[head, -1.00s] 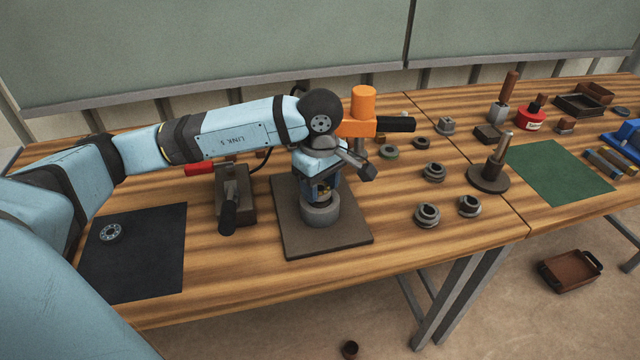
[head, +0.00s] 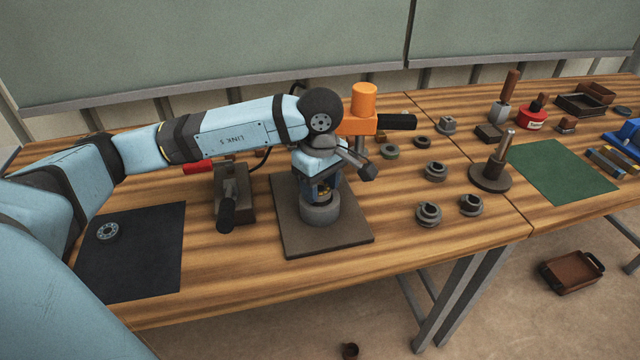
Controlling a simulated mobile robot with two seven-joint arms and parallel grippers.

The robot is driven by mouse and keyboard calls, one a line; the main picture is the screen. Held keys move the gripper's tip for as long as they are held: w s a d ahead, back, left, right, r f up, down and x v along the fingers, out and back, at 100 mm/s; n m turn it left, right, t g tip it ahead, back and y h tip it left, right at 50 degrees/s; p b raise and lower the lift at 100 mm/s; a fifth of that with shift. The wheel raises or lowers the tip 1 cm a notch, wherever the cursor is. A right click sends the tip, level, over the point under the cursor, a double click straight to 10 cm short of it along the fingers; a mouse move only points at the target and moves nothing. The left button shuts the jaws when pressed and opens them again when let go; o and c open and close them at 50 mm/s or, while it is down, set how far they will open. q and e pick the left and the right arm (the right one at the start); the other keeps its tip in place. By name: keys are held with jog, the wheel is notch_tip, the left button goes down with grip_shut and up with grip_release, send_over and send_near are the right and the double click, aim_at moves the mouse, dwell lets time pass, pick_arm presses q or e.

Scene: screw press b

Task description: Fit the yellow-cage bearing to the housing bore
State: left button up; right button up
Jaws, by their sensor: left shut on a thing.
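My left gripper (head: 321,190) points down over the grey round housing (head: 320,211), which stands on the dark square plate (head: 293,242) of the orange-headed press (head: 363,100). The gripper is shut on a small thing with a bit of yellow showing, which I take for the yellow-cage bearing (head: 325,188). The fingers hide most of it, and I cannot tell whether it is above the bore or partly in it. Another bearing (head: 108,231), grey with no yellow showing, lies on the black mat at the left. My right gripper is out of view.
The black mat (head: 140,270) is mostly bare. The front table strip is clear.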

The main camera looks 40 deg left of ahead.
pick_arm(q)
jog(key=shift+f+b, duration=0.6)
jog(key=shift+f, duration=0.15)
jog(key=shift+r, duration=0.15)
jog(key=shift+b, duration=0.3)
jog(key=shift+f+b, duration=0.35)
jog(key=shift+b, duration=0.05)
jog(key=shift+r, duration=0.1)
